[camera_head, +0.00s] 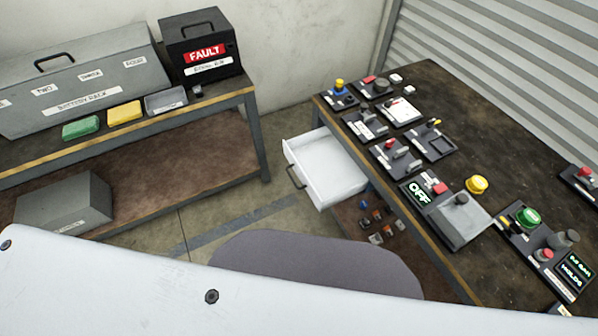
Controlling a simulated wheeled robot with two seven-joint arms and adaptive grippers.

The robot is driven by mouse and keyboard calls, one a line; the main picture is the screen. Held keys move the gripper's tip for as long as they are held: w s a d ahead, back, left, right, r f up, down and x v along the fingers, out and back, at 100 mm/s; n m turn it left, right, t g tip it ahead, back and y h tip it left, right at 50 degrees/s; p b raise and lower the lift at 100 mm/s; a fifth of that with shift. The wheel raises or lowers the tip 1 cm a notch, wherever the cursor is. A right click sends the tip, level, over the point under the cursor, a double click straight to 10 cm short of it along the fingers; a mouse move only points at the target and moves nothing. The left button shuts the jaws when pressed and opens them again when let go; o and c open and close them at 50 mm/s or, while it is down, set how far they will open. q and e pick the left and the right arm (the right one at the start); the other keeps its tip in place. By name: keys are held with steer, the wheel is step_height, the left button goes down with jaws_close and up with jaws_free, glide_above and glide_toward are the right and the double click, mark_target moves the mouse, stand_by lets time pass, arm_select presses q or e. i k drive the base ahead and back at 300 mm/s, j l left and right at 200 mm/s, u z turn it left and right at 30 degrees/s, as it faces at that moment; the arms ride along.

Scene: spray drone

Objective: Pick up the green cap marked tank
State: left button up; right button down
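A round green cap (527,217) sits on a dark panel (516,236) on the right workbench. Any marking on the cap is too small to read. A red-topped knob (543,254) and a grey knob (567,238) are close beside it, toward the lower right. A yellow cap (476,184) is on the bench to its upper left. Neither of my grippers is in view.
The right bench (505,120) holds several device panels, with bare top toward the wall. An open white drawer (330,168) juts from its left side. The left bench (150,121) holds a grey battery rack (75,85) and a black FAULT box (200,45).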

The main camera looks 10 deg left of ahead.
mark_target(528, 219)
steer(key=z, duration=1.85)
